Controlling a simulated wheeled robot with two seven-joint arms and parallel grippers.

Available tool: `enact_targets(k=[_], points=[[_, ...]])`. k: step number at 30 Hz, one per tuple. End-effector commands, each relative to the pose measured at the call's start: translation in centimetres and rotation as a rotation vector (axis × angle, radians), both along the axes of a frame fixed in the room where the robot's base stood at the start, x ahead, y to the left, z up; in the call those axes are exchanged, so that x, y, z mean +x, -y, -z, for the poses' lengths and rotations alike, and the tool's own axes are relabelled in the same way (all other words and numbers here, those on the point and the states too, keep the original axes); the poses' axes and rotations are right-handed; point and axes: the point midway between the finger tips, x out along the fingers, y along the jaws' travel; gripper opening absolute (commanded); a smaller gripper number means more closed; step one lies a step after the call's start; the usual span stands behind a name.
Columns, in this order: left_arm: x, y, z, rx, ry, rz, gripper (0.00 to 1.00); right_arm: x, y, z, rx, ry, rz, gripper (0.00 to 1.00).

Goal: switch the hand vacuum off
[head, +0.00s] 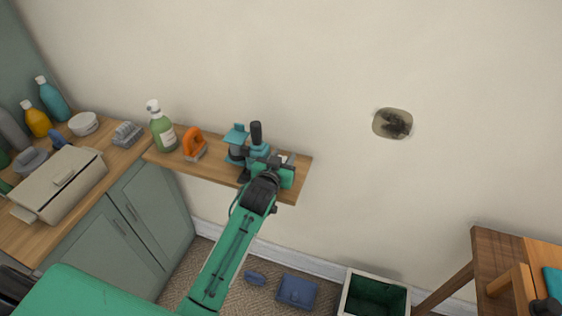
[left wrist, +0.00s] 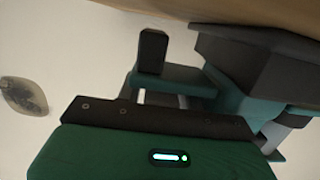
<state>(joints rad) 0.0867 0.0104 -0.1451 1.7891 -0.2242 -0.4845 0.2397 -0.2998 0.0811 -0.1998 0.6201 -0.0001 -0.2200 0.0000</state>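My left gripper (head: 270,160) is at the right part of the wooden wall shelf (head: 220,172), at a teal and dark device that I take for the hand vacuum (head: 237,146). My right gripper does not show.
The counter at left holds bottles and a beige box (head: 62,185). A bin (head: 375,295) and a blue container (head: 297,290) are on the floor. A wooden table (head: 500,245) is right.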

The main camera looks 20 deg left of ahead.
Motion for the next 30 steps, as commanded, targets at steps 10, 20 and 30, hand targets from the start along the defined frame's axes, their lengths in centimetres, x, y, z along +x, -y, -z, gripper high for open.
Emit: enact_targets(k=[10,20,30], points=[[-0.8,0.0,-0.3,-0.001,-0.001,0.000,0.36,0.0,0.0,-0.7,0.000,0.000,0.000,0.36],[-3.4,-0.1,-0.8,-0.001,-0.001,0.000,0.36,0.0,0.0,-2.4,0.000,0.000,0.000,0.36],[-6.1,-0.2,-1.2,-0.001,-0.001,-0.001,0.36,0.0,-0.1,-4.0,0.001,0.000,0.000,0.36]])
